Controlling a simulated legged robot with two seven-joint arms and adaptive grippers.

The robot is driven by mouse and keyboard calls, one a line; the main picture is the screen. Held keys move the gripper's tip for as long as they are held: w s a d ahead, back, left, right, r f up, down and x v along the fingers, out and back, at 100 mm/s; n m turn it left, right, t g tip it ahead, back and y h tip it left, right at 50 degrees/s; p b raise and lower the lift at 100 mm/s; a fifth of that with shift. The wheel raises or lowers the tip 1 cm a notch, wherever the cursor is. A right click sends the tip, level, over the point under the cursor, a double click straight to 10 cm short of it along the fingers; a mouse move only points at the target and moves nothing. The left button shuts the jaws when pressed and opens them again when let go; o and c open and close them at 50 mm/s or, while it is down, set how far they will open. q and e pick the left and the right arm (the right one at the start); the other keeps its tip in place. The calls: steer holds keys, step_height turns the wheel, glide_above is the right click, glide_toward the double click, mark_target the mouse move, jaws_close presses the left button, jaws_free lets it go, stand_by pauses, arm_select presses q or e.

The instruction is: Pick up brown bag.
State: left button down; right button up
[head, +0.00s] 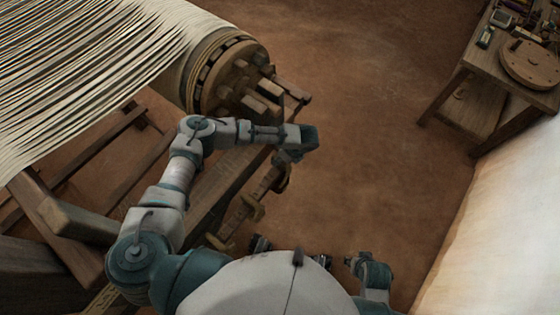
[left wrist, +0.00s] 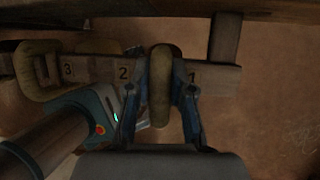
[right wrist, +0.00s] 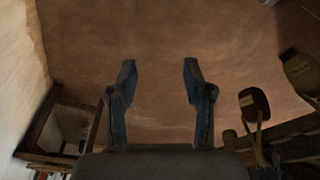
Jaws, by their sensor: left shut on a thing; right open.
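In the left wrist view my left gripper (left wrist: 160,82) is shut on a brown, rounded oval thing (left wrist: 160,110), seen end-on between the two fingers. It overlaps a wooden bar (left wrist: 215,76) marked 1, 2 and 3, between the 1 and the 2. I cannot tell whether this is the brown bag or part of it. In the head view the left gripper (head: 296,140) is over the far end of the wooden rail, and its fingertips are hidden. My right gripper (right wrist: 159,72) is open and empty in the right wrist view, with bare floor beyond it.
Brown pieces (head: 248,208) sit along the rail in the head view. The loom's warp roller (head: 225,75) is at upper left. A wooden table (head: 460,90) stands at upper right. The floor between is clear.

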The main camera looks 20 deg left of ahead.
arm_select(q)
steer(key=shift+a+r, duration=0.15)
steer(key=shift+r, duration=0.65)
steer(key=shift+r+p, duration=0.4)
steer(key=shift+r, duration=0.25)
steer(key=shift+s+d+r, duration=0.1)
steer(key=shift+s+d, duration=0.7)
steer(key=shift+d, duration=0.2)
steer(key=shift+s+d+p, duration=0.2)
steer(key=shift+s+p, duration=0.1)
steer(key=shift+s, duration=0.05)
steer(key=s+d+r+p, duration=0.1)
steer(key=s+d+p, duration=0.1)
steer(key=s+d, duration=0.5)
steer(key=s, duration=0.4)
arm_select(e)
steer(key=s+x, duration=0.2)
steer(key=x, duration=0.8)
steer(key=shift+f, duration=0.5)
arm_select(q)
steer(key=shift+a, duration=0.1)
arm_select(e)
steer(key=shift+s+a, duration=0.1)
steer(key=shift+a, duration=0.05)
